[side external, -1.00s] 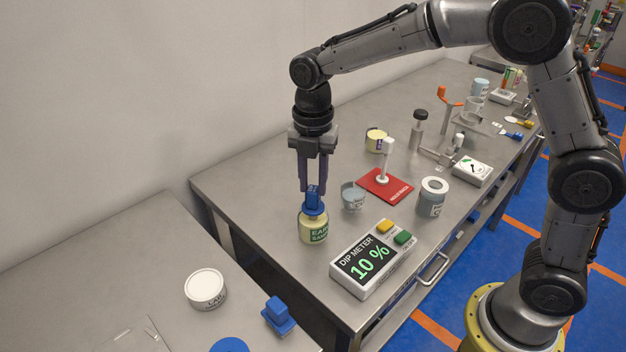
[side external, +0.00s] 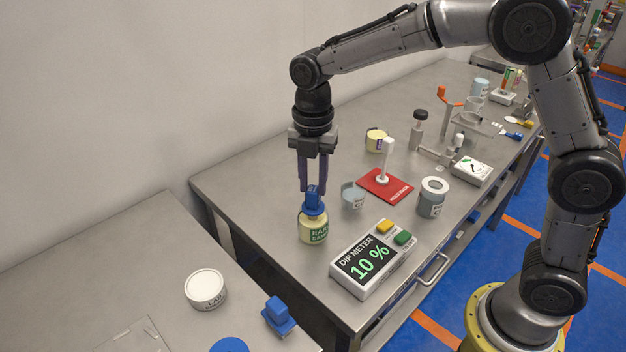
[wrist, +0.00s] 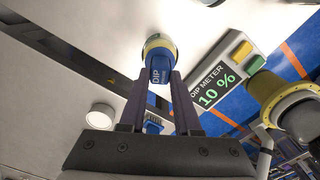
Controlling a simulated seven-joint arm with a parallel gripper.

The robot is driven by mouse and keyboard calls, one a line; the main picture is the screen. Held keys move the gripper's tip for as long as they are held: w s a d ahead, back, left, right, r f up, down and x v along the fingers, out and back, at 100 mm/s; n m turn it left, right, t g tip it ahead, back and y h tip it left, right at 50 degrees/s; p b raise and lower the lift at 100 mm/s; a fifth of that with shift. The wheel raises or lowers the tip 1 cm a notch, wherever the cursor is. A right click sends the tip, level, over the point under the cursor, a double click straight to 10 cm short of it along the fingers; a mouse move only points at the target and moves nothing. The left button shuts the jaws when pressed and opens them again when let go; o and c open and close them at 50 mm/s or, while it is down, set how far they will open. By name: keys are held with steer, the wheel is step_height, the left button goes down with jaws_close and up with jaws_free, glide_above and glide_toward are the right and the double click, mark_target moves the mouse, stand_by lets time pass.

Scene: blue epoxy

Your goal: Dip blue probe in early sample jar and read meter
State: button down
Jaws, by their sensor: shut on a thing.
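The blue probe (side external: 313,197) is upright between the fingers of my gripper (side external: 313,190), which is shut on it. The probe's lower part is hidden inside the cream early sample jar (side external: 306,232), which has a green label and stands near the table's left edge. In the wrist view the probe (wrist: 160,70) shows the word DIP, with the jar (wrist: 155,41) behind it. The dip meter (side external: 365,262) lies to the right of the jar and its dark screen reads 10 %. The same reading shows on the meter in the wrist view (wrist: 216,88).
A small grey cup (side external: 353,196), a red mat with a white post (side external: 397,190) and a grey jar (side external: 432,200) stand near the probe. The left table holds a white lidded jar (side external: 205,290) and a blue block (side external: 278,316). A gap separates the tables.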

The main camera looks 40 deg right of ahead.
stand_by(0.3)
step_height(320, 180, up, 11)
stand_by(1.3)
stand_by(1.6)
